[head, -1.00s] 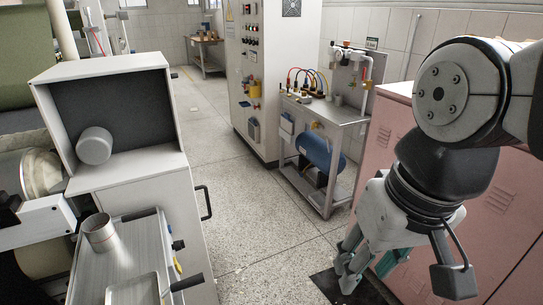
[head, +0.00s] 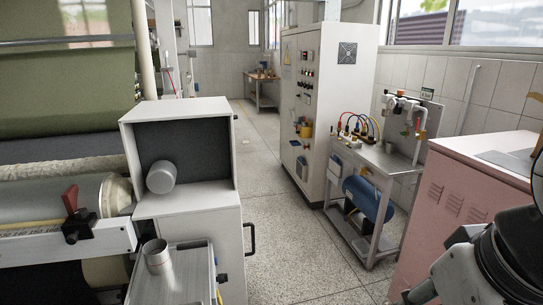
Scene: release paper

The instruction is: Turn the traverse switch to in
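No label for the traverse switch is readable, so I cannot tell which control it is. A tall light-grey control cabinet (head: 340,135) stands at centre back, with rows of small knobs and buttons (head: 307,85) on its left face. A red-handled lever (head: 71,198) sits on a black clamp on the roller machine (head: 60,235) at the left. My gripper (head: 425,291) shows only in part at the bottom right edge, far from both. Its fingertips are cut off by the frame, so its opening is hidden.
An open grey box cabinet (head: 225,200) with a metal cylinder (head: 161,177) stands left of centre. A steel cart (head: 388,158) with a blue tank (head: 368,199) stands right. A pink cabinet (head: 450,200) is beside my arm. Speckled floor (head: 275,215) is clear between them.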

